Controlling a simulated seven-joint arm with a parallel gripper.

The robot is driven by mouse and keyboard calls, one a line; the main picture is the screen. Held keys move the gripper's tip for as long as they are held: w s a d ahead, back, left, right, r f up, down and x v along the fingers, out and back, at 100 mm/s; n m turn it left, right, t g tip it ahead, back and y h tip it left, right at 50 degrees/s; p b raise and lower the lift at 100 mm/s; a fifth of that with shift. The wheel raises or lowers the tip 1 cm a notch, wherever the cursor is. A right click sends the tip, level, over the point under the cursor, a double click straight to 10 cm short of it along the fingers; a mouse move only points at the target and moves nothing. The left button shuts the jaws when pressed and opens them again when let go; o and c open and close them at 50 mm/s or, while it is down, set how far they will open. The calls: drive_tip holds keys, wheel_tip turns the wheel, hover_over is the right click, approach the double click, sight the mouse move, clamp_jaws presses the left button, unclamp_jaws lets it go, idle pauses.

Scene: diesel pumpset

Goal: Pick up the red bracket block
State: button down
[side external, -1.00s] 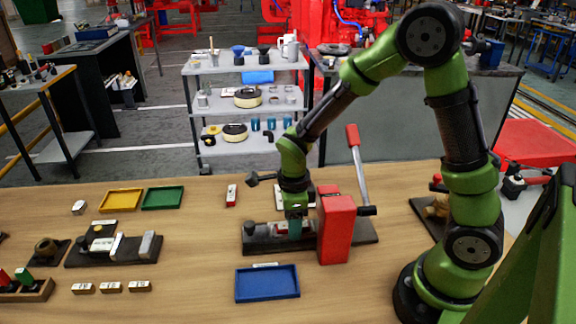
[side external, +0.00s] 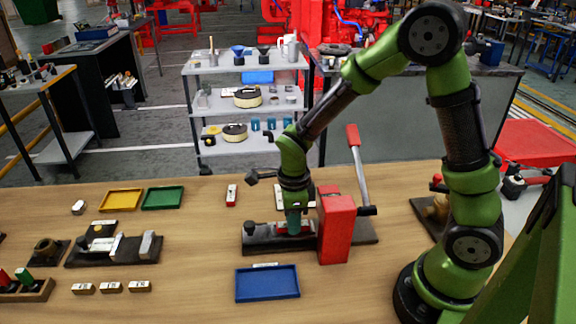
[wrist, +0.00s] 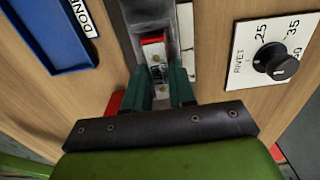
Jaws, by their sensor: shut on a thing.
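The red bracket block (wrist: 153,40) lies in the dark metal fixture of the bench press, with its red end and a pale labelled face showing in the wrist view. My gripper (wrist: 161,84) has its two green fingers on either side of it and is shut on it. In the side view my gripper (side external: 293,222) points down into the fixture, left of the big red press body (side external: 337,230). The fingers hide most of the block there, and I cannot tell if it is clear of the fixture.
The press has a lever with a red grip (side external: 353,136). A blue tray (side external: 267,284) lies in front. A rivet dial plate (wrist: 268,52) is beside the fixture. Yellow (side external: 121,200) and green (side external: 163,198) trays lie to the left.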

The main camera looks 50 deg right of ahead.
wheel_tip(320, 180, up, 17)
drive_tip(key=w+d+n, duration=0.1)
drive_tip(key=n, duration=0.8)
drive_tip(key=w+d+f+n, duration=0.1)
drive_tip(key=n, duration=0.8)
drive_tip(key=w+n, duration=0.1)
drive_tip(key=n, duration=0.8)
drive_tip(key=shift+d+f, duration=0.25)
drive_tip(key=shift+d, duration=0.15)
